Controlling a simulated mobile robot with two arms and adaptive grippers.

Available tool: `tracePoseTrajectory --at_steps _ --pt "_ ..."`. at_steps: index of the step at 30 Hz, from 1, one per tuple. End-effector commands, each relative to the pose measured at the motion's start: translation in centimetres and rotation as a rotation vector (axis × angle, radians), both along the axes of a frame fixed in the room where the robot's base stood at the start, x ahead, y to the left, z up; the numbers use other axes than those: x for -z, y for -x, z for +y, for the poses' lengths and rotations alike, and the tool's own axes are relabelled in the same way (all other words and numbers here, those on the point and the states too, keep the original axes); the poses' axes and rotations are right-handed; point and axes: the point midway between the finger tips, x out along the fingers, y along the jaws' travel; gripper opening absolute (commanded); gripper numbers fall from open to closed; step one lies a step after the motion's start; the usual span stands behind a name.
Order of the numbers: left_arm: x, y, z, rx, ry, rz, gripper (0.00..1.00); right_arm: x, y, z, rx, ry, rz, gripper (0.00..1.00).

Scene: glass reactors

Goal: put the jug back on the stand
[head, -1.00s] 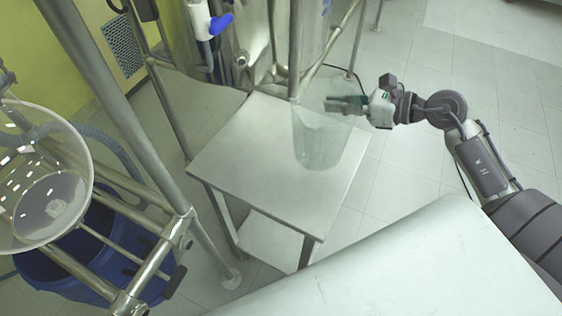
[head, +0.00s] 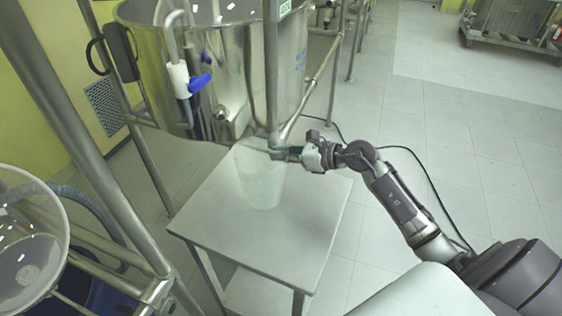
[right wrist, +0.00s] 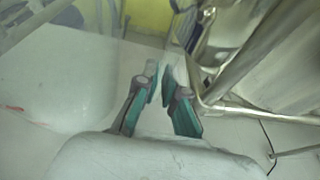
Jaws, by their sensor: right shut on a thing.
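The jug (head: 262,182) is a tall, translucent, pale vessel, seen upright over the back middle of the stand in the head view. The stand (head: 225,222) is a small square metal table with a lower shelf. I cannot tell whether the jug's base touches its top. My right gripper (head: 287,153) reaches in from the right and is shut on the jug near its upper right side. In the right wrist view the green-padded fingers (right wrist: 160,82) are close together, with the jug's pale wall (right wrist: 70,85) to their left. The exact grip point is unclear. My left gripper is not in view.
A large steel tank (head: 225,70) with a blue-handled valve (head: 200,83) stands just behind the stand. A vertical pipe (head: 272,80) comes down close behind the jug. Metal frame tubes and a clear round vessel (head: 30,250) are at left. The stand's front is bare.

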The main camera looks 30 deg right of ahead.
Motion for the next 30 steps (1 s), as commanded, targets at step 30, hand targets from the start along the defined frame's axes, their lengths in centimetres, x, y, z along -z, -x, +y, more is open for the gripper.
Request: tracePoseTrajectory --at_steps 30 --pt "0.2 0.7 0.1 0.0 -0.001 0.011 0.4 3.1 0.7 -0.6 0.002 0.0 0.003 0.33"
